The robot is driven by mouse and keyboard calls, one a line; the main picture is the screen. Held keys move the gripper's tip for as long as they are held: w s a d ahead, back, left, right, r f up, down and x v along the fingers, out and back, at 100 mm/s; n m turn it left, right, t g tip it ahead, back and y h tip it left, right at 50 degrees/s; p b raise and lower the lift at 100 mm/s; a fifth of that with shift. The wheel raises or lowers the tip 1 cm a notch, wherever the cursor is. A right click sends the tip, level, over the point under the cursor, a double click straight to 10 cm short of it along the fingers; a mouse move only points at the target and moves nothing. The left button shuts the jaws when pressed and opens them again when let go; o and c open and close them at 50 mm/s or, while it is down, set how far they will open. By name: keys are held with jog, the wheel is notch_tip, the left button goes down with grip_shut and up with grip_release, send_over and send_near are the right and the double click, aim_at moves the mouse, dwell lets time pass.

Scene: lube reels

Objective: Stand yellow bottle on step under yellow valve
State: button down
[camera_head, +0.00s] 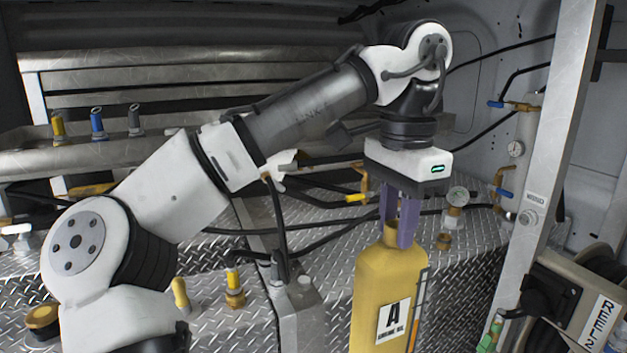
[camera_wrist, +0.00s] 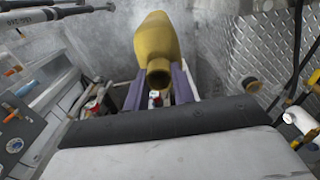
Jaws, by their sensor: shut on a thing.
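The yellow bottle (camera_head: 385,285) has a white label with a black letter A. My gripper (camera_head: 398,232) is shut on its neck from above, with purple fingers on either side. The bottle hangs nearly upright in front of the diamond-plate step (camera_head: 335,240); its base is cut off by the lower picture edge, so I cannot tell what is beneath it. In the wrist view the bottle (camera_wrist: 157,38) shows its open mouth between the fingers. A yellow valve handle (camera_head: 356,198) shows on a pipe behind, left of the gripper. Another yellow handle (camera_head: 181,293) stands at lower left.
A post (camera_head: 565,130) and a reel box (camera_head: 563,290) stand at right. Black hoses (camera_head: 330,238) cross the plate behind. Blue-handled valves (camera_head: 497,104) are at upper right.

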jog(key=w+a+f+n, duration=0.2)
jog(key=w+a+f, duration=0.2)
jog(key=w+f, duration=0.3)
jog(key=w+a+f+n, duration=0.3)
jog(key=w+a+f, duration=0.2)
jog(key=f, duration=0.4)
jog(key=w+a+f+n+b, duration=0.1)
jog(key=w+a+f+n, duration=0.15)
jog(key=f, duration=0.75)
jog(key=w+a+f+n+b, duration=0.1)
jog(key=w+a+f+n, duration=0.15)
jog(key=f, duration=0.65)
jog(key=s+d+f+n, duration=0.1)
jog(key=s+f, duration=0.3)
jog(key=f, duration=0.8)
jog(key=s+d+f+n, duration=0.1)
jog(key=s+f, duration=0.3)
jog(key=f, duration=0.8)
jog(key=s+d+f+n, duration=0.1)
jog(key=s+f, duration=0.3)
jog(key=f, duration=0.9)
jog(key=shift+b, duration=0.4)
jog(key=shift+d, duration=0.1)
